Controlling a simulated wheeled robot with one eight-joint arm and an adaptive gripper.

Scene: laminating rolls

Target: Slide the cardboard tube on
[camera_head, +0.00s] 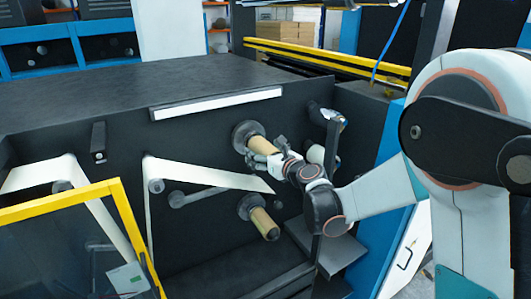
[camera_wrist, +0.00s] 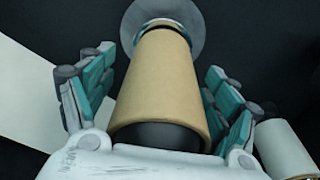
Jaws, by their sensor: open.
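The tan cardboard tube (camera_head: 258,145) sits around the upper spindle on the machine's dark front panel, its far end at or close to the round grey flange (camera_head: 246,134). In the wrist view the tube (camera_wrist: 158,85) points towards me, with a dark core at its near end and the metal flange (camera_wrist: 170,14) behind it. My gripper (camera_head: 268,152) is at the tube's outer end. In the wrist view my gripper (camera_wrist: 155,90) is open, with teal-and-grey fingers on both sides of the tube and visible gaps between. Whether the palm touches the tube is unclear.
A lower spindle holds another tan tube (camera_head: 263,222). A white web (camera_head: 205,178) runs over rollers to the left. A white roll (camera_wrist: 284,148) is close right of my fingers in the wrist view. A yellow-framed guard (camera_head: 128,225) stands at the left front.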

